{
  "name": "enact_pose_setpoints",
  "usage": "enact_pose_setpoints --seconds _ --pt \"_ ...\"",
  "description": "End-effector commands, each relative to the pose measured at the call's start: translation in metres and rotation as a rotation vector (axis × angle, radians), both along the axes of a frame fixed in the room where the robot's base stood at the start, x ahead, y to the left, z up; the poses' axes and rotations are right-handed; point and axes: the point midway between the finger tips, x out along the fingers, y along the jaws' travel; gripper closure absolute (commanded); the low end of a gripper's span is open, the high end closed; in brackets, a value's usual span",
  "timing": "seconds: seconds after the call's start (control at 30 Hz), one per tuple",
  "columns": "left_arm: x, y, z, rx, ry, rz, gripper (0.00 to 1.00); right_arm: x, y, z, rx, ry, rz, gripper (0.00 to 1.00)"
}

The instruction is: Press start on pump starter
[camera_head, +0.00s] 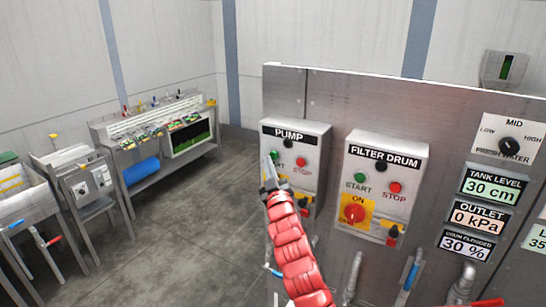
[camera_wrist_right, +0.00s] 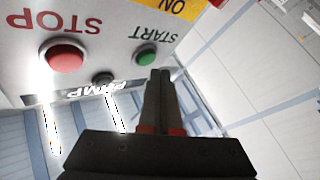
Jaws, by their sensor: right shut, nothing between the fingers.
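The pump starter (camera_head: 314,144) is a light box marked PUMP on the grey panel. Its green START button (camera_head: 274,156) shows just above and beside my right gripper's tips in the head view. My right gripper (camera_head: 267,162) is shut and empty, in front of the box's left part. In the right wrist view the box appears upside down, with the green START button (camera_wrist_right: 146,57) just beyond the shut fingertips (camera_wrist_right: 160,76). The red STOP button (camera_wrist_right: 66,57) is to its left. I cannot tell whether the fingertips touch START. My left gripper is out of view.
The FILTER DRUM starter (camera_head: 416,160) is mounted right of the pump box. Level and pressure displays (camera_head: 490,188) and a MID selector (camera_head: 509,145) are farther right. Pipes and valves (camera_head: 354,275) stand below the boxes. Open floor (camera_head: 170,225) lies to the left.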

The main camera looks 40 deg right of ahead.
Motion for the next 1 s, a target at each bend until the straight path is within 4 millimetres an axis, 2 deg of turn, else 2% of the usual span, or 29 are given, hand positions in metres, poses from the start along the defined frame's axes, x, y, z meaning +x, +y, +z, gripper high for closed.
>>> enact_pose_setpoints --seconds 1.0 --pt "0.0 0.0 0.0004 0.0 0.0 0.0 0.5 0.0042 -0.0098 0.0 0.0 0.001 0.001 1.0"
